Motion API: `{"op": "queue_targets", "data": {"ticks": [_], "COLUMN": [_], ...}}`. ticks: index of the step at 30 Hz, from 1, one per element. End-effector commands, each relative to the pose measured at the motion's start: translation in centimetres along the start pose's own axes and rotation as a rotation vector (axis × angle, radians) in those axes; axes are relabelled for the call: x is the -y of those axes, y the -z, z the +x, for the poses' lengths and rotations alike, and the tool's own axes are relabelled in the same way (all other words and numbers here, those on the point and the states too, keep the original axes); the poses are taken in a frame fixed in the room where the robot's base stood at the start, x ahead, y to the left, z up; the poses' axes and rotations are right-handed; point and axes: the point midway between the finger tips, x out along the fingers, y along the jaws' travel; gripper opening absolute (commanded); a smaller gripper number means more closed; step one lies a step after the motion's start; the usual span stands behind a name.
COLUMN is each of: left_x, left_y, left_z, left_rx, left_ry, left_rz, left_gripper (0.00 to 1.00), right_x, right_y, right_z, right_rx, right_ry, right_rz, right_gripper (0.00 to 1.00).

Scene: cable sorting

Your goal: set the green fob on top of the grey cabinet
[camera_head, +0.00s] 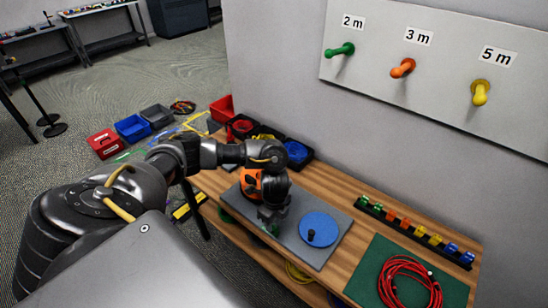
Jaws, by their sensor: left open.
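My left arm reaches in from the left over the wooden bench, and its open gripper (271,219) points down above the grey mat. A small green thing (273,229) shows right at the fingertips; it may be the green fob, but it is mostly hidden by the fingers, and I cannot tell whether they touch it. A dark grey cabinet (178,17) stands far off at the back of the room, cut by the top edge. My right gripper is out of view.
The grey mat (337,217) carries a blue disc (321,226) with a black knob. A black strip (415,231) of coloured clips and a red cable (408,281) on a green mat lie to the right. Coloured bins (132,127) stand on the floor. A pegboard hangs on the wall.

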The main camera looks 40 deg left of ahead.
Motion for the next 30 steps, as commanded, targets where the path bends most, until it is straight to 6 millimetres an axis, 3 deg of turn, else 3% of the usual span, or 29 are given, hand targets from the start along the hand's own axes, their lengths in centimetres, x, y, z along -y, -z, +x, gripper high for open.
{"op": "queue_targets", "data": {"ticks": [3, 10, 21, 29, 30], "left_x": [-0.1, 0.0, 0.4, 0.5, 0.5], "left_y": [0.0, 0.0, -0.5, -0.5, -0.5], "left_z": [1.4, 2.0, 6.4, 6.7, 6.7], "left_rx": [-0.001, 0.000, 0.000, 0.000, 0.000], "left_ry": [-0.002, 0.000, 0.000, 0.001, 0.001], "left_rz": [-0.001, -0.001, 0.000, 0.001, 0.001], "left_gripper": [0.42, 0.42, 0.42, 0.42, 0.38], "right_x": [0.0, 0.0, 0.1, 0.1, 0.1], "right_y": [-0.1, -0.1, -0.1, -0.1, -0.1], "right_z": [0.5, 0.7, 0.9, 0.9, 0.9], "right_rx": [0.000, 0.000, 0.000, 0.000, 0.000], "right_ry": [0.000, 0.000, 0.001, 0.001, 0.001], "right_rz": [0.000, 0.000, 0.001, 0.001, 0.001], "right_gripper": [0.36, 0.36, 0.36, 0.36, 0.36]}}
